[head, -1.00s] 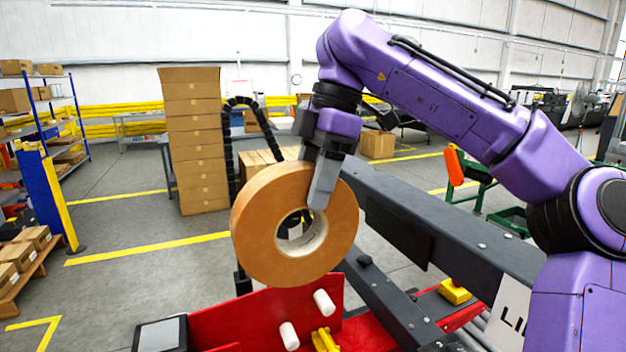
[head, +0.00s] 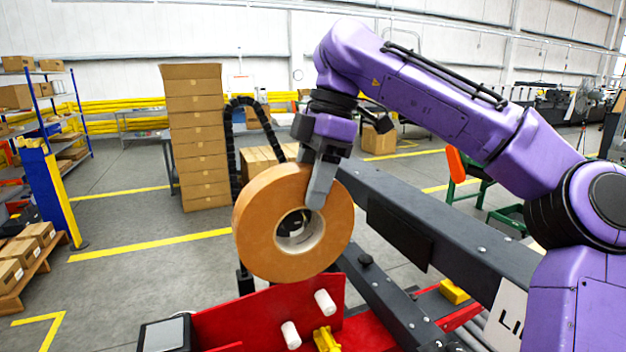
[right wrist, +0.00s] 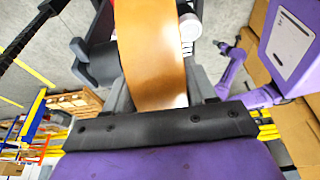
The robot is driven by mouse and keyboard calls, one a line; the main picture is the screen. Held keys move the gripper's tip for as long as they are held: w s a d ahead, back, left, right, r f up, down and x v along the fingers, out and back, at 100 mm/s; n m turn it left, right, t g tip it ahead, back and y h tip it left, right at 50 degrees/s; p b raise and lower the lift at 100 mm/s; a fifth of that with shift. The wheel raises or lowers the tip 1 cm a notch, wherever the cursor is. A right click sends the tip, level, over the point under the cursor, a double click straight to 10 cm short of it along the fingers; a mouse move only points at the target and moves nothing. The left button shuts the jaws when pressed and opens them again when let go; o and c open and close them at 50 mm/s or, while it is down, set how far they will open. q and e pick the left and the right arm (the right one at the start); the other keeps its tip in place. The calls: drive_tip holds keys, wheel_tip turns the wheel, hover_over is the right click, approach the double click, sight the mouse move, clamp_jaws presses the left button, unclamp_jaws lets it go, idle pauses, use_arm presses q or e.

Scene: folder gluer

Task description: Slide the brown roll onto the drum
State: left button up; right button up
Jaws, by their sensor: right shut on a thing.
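The brown roll (head: 258,235) is a thick ring with a pale core, held upright with its flat face towards the head camera. My right gripper (head: 318,196) is shut on its upper right rim, one finger across the near face. In the right wrist view the roll (right wrist: 150,50) sits between both fingers (right wrist: 162,88). Dark parts show through the roll's hole in the head view. A dark rounded part (right wrist: 98,66) lies left of the roll in the right wrist view, apparently the drum; whether the roll touches it I cannot tell. My left gripper is not in view.
Below the roll is a red plate (head: 255,318) with two white pegs (head: 325,302) and a yellow clip (head: 326,340). A long dark beam (head: 440,225) runs to the right. A black cable chain (head: 230,150) and stacked cartons (head: 198,140) stand behind.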

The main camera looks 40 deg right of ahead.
drive_tip(key=shift+w+d+r+p, duration=0.15)
drive_tip(key=shift+w+p, duration=0.25)
drive_tip(key=shift+w, duration=0.2)
drive_tip(key=shift+w+d+f+p, duration=0.1)
drive_tip(key=shift+w+p, duration=0.3)
drive_tip(key=shift+w, duration=0.2)
drive_tip(key=shift+p, duration=0.35)
drive_tip(key=shift+r, duration=0.1)
drive_tip(key=shift+w, duration=0.2)
drive_tip(key=shift+w+d+p, duration=0.25)
drive_tip(key=shift+w+p, duration=0.25)
drive_tip(key=shift+w, duration=0.35)
drive_tip(key=shift+w+d, duration=0.15)
drive_tip(key=shift+w, duration=0.45)
drive_tip(key=shift+w+d, duration=0.15)
drive_tip(key=shift+w, duration=0.45)
